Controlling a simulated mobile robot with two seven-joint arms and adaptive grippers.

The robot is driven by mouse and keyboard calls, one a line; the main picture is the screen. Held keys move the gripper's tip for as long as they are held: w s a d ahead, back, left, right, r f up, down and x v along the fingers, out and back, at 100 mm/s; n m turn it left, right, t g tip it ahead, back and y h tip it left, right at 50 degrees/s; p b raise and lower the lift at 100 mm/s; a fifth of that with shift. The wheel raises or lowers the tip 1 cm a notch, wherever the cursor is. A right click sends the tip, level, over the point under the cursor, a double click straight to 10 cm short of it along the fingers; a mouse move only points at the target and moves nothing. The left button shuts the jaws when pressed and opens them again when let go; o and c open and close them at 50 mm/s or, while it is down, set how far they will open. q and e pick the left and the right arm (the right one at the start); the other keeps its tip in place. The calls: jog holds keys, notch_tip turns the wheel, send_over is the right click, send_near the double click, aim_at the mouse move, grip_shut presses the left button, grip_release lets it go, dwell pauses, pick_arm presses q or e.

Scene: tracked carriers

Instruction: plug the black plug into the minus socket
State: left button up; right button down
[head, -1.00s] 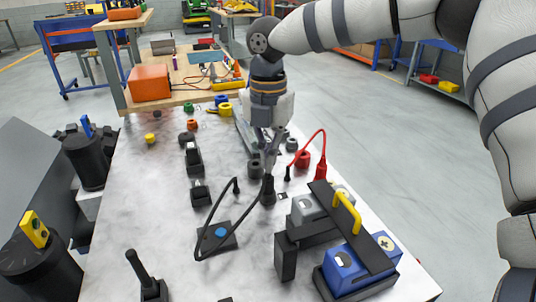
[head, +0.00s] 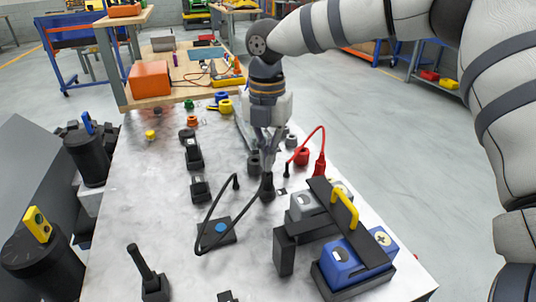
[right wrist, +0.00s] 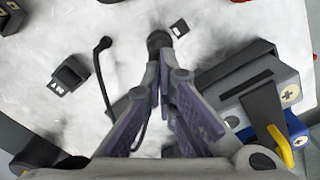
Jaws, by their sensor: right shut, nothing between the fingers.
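The black plug (head: 267,191) stands upright on the pale table, its black cable looping to a thin black post (head: 236,183). My right gripper (head: 267,170) points down at the plug's top, its fingers together with nothing held. In the right wrist view the fingertips (right wrist: 160,60) are close to the plug's round dark top (right wrist: 158,40); I cannot tell whether they touch. A grey socket block (head: 305,204) and a blue one (head: 343,258) stand at right under a dark bar. A cross shows on the blue block's pale disc. I cannot make out a minus sign. My left gripper is out of view.
A yellow handle (head: 346,208) rises from the dark bar. A red plug (head: 320,166) with a red cable stands behind the blocks. A dark flat box with a blue disc (head: 219,229) lies left of the plug.

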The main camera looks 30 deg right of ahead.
notch_tip(320, 180, up, 2)
jog(key=shift+r+p, duration=0.2)
jog(key=shift+p, duration=0.1)
notch_tip(320, 180, up, 11)
jog(key=shift+r, duration=0.15)
